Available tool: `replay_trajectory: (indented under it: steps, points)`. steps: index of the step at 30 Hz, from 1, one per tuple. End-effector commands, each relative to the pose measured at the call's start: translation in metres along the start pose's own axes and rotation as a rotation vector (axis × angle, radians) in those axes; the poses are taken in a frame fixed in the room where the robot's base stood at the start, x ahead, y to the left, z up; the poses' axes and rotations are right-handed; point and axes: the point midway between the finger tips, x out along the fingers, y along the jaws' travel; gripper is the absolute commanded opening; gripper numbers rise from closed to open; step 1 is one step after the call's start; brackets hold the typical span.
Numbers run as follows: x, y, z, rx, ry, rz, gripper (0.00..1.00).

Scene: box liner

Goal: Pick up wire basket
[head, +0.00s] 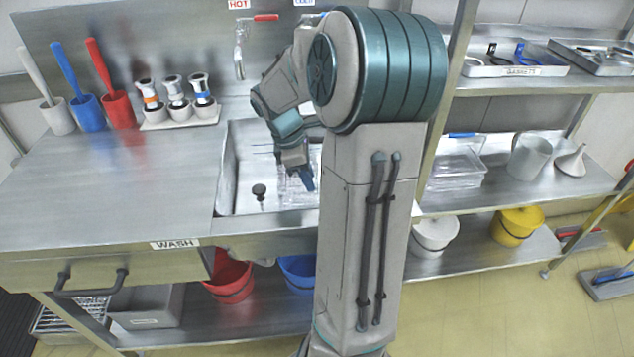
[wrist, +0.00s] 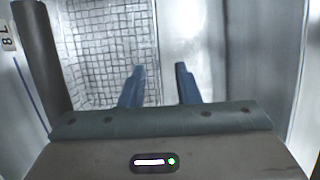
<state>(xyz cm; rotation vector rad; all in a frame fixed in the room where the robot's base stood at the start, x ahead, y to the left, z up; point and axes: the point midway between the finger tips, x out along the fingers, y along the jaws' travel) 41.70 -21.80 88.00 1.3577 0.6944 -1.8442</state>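The wire basket (wrist: 100,45) fills the left part of the wrist view, a pale mesh of small squares. It shows only partly in the head view (head: 288,192), inside the sink, with my gripper and arm hiding much of it. My gripper (wrist: 160,72) is open, with its two blue fingers apart and nothing shut between them. The basket's right side runs up the picture between the fingers. The left finger overlaps the mesh and the right one is over bare metal. I cannot tell whether the fingers touch the basket. In the head view my gripper (head: 306,182) points down into the sink.
The steel sink (head: 228,185) has walls close around my gripper. A dark plunger-like stopper (head: 260,192) stands to the left. The red-handled tap (head: 240,60) is at the back. The counter (head: 110,200) at left is mostly clear. Brush pots and a small tray stand behind it.

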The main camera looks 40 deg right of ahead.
Motion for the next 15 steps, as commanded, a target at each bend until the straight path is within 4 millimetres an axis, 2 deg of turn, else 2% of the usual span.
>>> replay_trajectory:
  steps: [1,3,11,15]
  points:
    - [0.012,-0.001,-0.001,-0.001,0.002,-0.004,0.29]
    - [0.022,0.000,0.000,0.000,0.001,-0.002,0.29]
    - [0.042,0.001,0.002,0.002,0.002,-0.001,0.29]
    - [0.064,0.002,0.006,0.003,0.003,-0.004,0.29]
